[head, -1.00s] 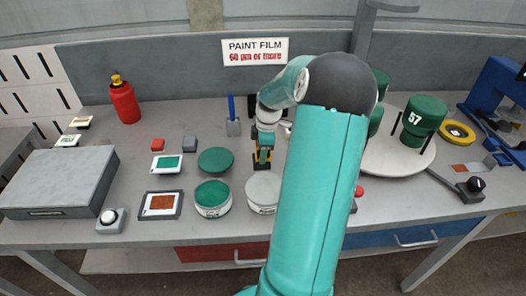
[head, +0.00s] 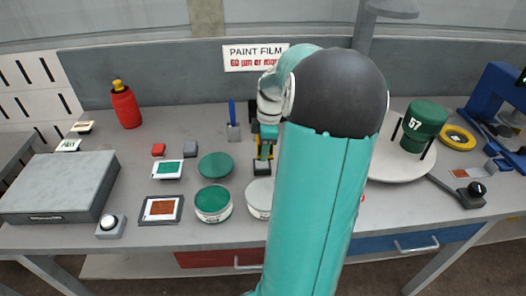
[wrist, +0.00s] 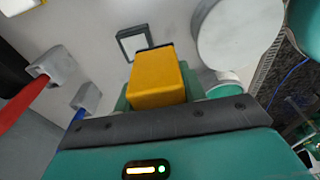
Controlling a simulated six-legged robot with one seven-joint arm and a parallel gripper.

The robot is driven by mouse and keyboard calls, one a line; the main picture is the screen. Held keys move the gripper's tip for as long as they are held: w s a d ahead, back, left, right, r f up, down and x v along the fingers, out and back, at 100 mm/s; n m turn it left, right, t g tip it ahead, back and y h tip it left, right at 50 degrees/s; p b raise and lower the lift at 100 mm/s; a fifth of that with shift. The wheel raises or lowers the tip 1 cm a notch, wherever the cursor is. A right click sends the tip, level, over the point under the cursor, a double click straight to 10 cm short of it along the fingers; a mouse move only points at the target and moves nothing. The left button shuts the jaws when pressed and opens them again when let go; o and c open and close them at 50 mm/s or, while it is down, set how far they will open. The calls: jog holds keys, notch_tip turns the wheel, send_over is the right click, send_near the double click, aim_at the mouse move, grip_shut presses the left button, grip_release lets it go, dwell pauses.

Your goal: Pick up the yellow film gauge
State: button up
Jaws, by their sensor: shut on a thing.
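The yellow film gauge (wrist: 157,80) is a yellow block in the middle of the wrist view, held between the green fingers of my gripper (wrist: 157,98). In the head view my gripper (head: 265,148) is over the middle of the bench, behind the white-lidded can (head: 260,198). Yellow shows at its fingers there, but the gauge is small and partly hidden. A small dark block (head: 262,168) shows just below the fingers. My own arm covers the bench to the right.
A blue-handled tool in a grey holder (head: 233,132) stands just left of my gripper. Green-lidded can (head: 213,203), green disc (head: 215,165) and sample panels (head: 161,209) lie left. A round turntable (head: 400,168) with a green can (head: 423,122) is right.

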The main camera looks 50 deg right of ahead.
jog(key=s+a+r, duration=0.5)
jog(key=s+a, duration=0.1)
jog(key=a, duration=0.1)
jog(key=shift+s+a, duration=0.25)
jog(key=shift+s, duration=0.05)
jog(key=shift+r, duration=0.1)
jog(key=o, duration=0.5)
jog(key=shift+c, duration=1.3)
